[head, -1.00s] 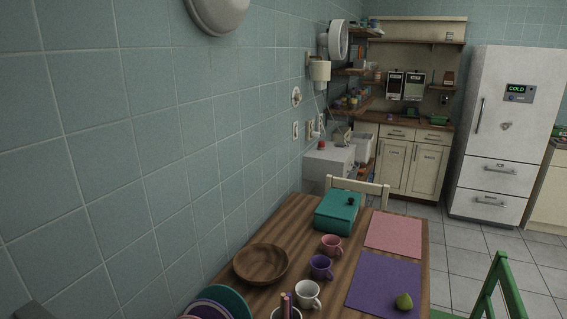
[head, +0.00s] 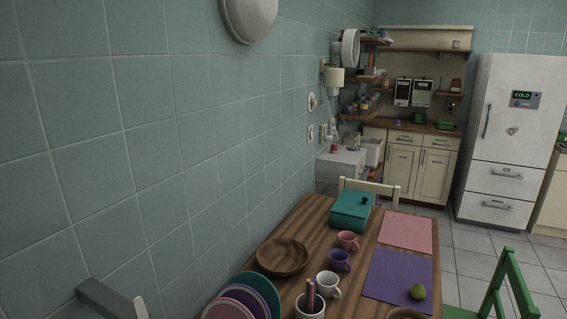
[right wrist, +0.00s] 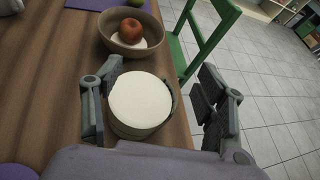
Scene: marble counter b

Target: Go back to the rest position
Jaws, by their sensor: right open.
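My right gripper (right wrist: 155,105) is open in the right wrist view, with one finger on each side of a round white-topped container (right wrist: 139,101). The container stands near the edge of the wooden table (right wrist: 60,75). I cannot tell whether either finger touches it.
A bowl (right wrist: 131,42) with a red fruit (right wrist: 130,31) stands beyond the container. A green chair (right wrist: 202,32) is beside the table. The table also holds a wooden bowl (head: 283,257), mugs, a teal box (head: 352,210) and plates (head: 240,300). A tiled wall (head: 190,150) borders it.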

